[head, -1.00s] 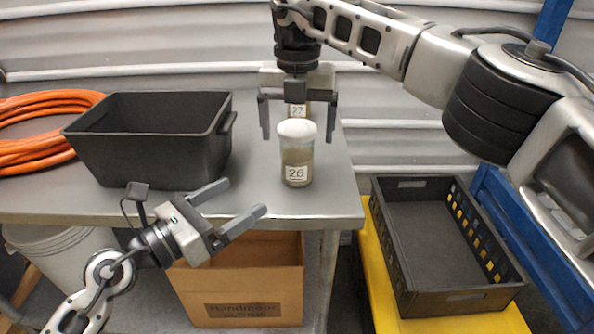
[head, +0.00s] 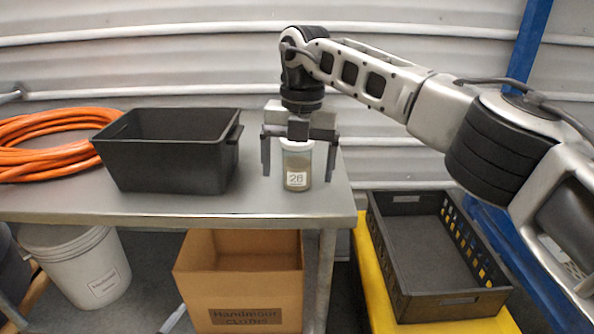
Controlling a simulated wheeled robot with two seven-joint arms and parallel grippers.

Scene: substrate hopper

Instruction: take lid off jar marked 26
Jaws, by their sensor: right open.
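The jar marked 26 (head: 298,168) stands upright near the right end of the metal table. It is clear with brownish contents and a white label. Its white lid (head: 297,145) shows as a pale band at the top, partly hidden by my gripper. My right gripper (head: 299,168) points down over the jar. Its fingers are open, one to each side of the lid and upper jar with gaps between. The jar marked 27 is not visible.
A black bin (head: 170,165) stands left of the jar on the table (head: 150,205), with an orange hose coil (head: 45,150) beyond it. A black crate (head: 440,305) sits lower right on a yellow surface. A cardboard box (head: 243,285) and white bucket (head: 75,265) are below the table.

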